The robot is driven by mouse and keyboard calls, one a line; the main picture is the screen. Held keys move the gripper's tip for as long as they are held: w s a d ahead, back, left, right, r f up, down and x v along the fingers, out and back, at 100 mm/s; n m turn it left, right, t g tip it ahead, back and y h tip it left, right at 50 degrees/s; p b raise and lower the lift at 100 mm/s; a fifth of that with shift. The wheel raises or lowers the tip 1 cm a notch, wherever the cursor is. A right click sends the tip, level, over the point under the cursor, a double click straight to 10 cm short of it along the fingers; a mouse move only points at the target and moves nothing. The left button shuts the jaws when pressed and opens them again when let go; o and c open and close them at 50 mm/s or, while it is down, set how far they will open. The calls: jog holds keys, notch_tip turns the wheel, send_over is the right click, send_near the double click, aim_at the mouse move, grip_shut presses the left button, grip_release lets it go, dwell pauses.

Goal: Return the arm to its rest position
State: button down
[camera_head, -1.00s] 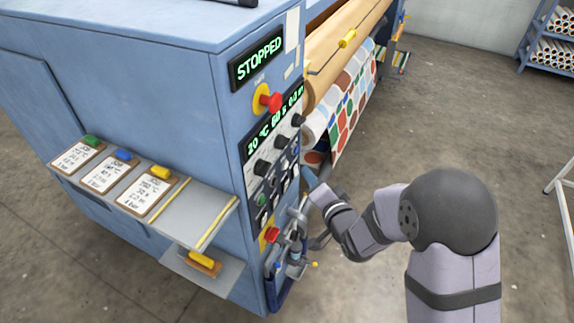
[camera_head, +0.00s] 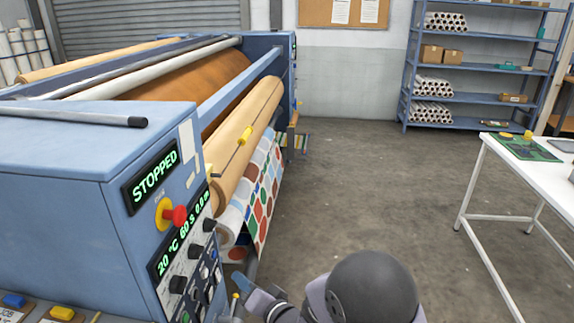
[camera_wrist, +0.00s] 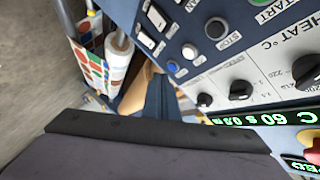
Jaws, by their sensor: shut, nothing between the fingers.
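My gripper (camera_wrist: 160,98) shows in the wrist view as two dark blue fingers closed together, with nothing between them. They point toward the press's control panel (camera_wrist: 245,55), which has black knobs and small buttons; I cannot tell the exact gap. In the head view my arm is at the bottom edge, with its dark round joint in front. A blue end part (camera_head: 250,291) is beside the panel's lower right. Most of the arm is cut off below the picture.
The blue calender press (camera_head: 75,170) fills the left; its display (camera_head: 152,177) reads STOPPED. A red stop button (camera_head: 176,215) sticks out from it. Patterned fabric (camera_head: 262,195) hangs beside the arm. A white table (camera_head: 557,170) and blue shelves (camera_head: 470,97) stand right. The floor between is clear.

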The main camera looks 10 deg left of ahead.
jog(key=s+d+f+n+g+h, duration=0.35)
jog(key=s+d+f, duration=0.2)
jog(key=f, duration=0.35)
jog(key=s+d+f+n+g+h, duration=0.35)
jog(key=d+f+h, duration=0.2)
jog(key=f, duration=0.25)
jog(key=s+d+f+g+h, duration=0.2)
jog(key=s+d, duration=0.5)
jog(key=s, duration=0.1)
jog(key=s+d+r+g+h+p, duration=0.2)
jog(key=s+d+r+g+p, duration=0.25)
jog(key=s+d+r, duration=0.55)
jog(key=w+d+r+m+t+y+p, duration=0.1)
jog(key=w+d+r+m+p, duration=0.1)
jog(key=r, duration=0.6)
jog(key=w+d+r+m+t+y+p, duration=0.1)
jog(key=w+d+r+m+t+p, duration=0.1)
jog(key=r+p, duration=0.3)
notch_tip(320, 180, up, 4)
jog(key=shift+w+d+f+m, duration=0.25)
jog(key=shift+w+d+m, duration=0.25)
jog(key=shift+m, duration=0.1)
